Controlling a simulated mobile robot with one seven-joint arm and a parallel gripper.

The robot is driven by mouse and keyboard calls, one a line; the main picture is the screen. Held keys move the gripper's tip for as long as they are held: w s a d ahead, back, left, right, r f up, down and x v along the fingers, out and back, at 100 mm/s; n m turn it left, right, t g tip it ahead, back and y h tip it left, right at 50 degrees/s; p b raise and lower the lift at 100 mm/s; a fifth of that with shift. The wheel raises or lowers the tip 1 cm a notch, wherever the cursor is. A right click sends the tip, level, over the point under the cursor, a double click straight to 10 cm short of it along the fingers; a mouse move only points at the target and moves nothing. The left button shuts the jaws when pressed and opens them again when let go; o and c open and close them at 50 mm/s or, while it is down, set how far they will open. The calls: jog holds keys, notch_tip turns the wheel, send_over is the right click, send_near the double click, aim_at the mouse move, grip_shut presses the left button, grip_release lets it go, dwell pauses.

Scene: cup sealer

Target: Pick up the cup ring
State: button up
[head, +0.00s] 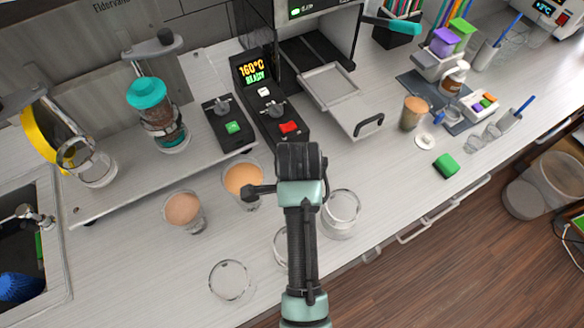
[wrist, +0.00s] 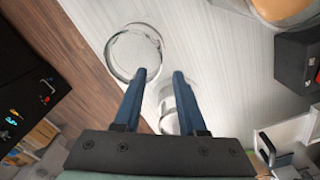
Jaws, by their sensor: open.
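I cannot tell for sure which piece is the cup ring. Round clear pieces stand near my arm: one right of it (head: 341,207), one at the front left (head: 230,281), and one partly hidden behind the arm (head: 281,246). A small white ring (head: 425,141) lies at the right, beside a filled cup. My gripper (wrist: 159,74) is open over the counter. In the wrist view, a clear round piece (wrist: 113,62) lies beyond the left finger, and another clear piece (wrist: 167,103) shows partly between the fingers. I see no contact. In the head view the arm hides the fingertips.
Filled cups (head: 184,211) (head: 243,181) stand left of my arm. The sealer (head: 258,82) with its metal tray (head: 335,88) is behind it. The sink (head: 32,235) is at the left. A green block (head: 446,165) lies on the right. The counter front is mostly clear.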

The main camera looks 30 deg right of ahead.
aim_at(278, 248)
jog(key=shift+s+a+f+p, duration=0.1)
jog(key=shift+s+f+p, duration=0.1)
jog(key=shift+f+p, duration=0.3)
jog(key=f, duration=0.2)
jog(key=f+p, duration=0.1)
jog(key=shift+w+a+f, duration=0.15)
jog(key=shift+w+f, duration=0.15)
jog(key=shift+f, duration=0.05)
jog(key=shift+s+f, duration=0.1)
jog(key=shift+f, duration=0.5)
jog(key=shift+c, duration=0.3)
grip_shut()
